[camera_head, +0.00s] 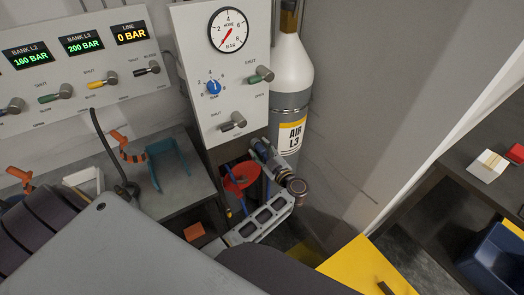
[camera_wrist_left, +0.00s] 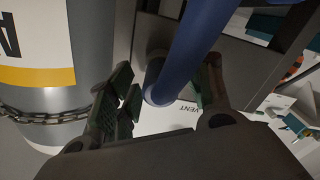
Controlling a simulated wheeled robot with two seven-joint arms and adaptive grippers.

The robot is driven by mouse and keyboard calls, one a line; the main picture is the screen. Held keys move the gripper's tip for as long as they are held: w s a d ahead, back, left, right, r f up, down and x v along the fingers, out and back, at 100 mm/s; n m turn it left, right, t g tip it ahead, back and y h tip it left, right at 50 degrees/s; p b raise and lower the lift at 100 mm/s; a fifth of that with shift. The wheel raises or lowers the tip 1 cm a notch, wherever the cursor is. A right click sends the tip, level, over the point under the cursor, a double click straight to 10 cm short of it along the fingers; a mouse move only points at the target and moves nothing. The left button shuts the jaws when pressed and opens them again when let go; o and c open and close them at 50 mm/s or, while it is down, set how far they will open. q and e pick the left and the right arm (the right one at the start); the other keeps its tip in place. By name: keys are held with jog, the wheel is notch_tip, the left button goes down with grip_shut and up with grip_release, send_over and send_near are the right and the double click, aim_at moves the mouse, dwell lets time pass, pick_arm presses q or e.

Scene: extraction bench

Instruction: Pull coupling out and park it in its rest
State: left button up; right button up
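My left gripper (camera_wrist_left: 168,92) is open, with one finger on each side of the blue body. In the head view my left gripper (camera_head: 264,151) is small, below the gauge panel (camera_head: 222,85) and beside the AIR L3 cylinder (camera_head: 291,110). A teal bracket (camera_head: 170,163), possibly the rest, stands on the bench. My right gripper is not in view.
A red ring (camera_head: 240,177) hangs left of my left gripper. A chain (camera_wrist_left: 45,117) crosses the cylinder in the left wrist view. A dark table with a blue bin (camera_head: 497,258) is at the right.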

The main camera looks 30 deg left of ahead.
pick_arm(q)
jog(key=shift+b+v, duration=0.7)
jog(key=shift+v, duration=1.1)
jog(key=shift+f+b, duration=0.1)
jog(key=shift+b, duration=1.15)
jog(key=b, duration=0.2)
send_near(264, 153)
jog(key=x, duration=0.2)
jog(key=shift+w+a+f, duration=0.1)
jog(key=shift+w+a, duration=0.1)
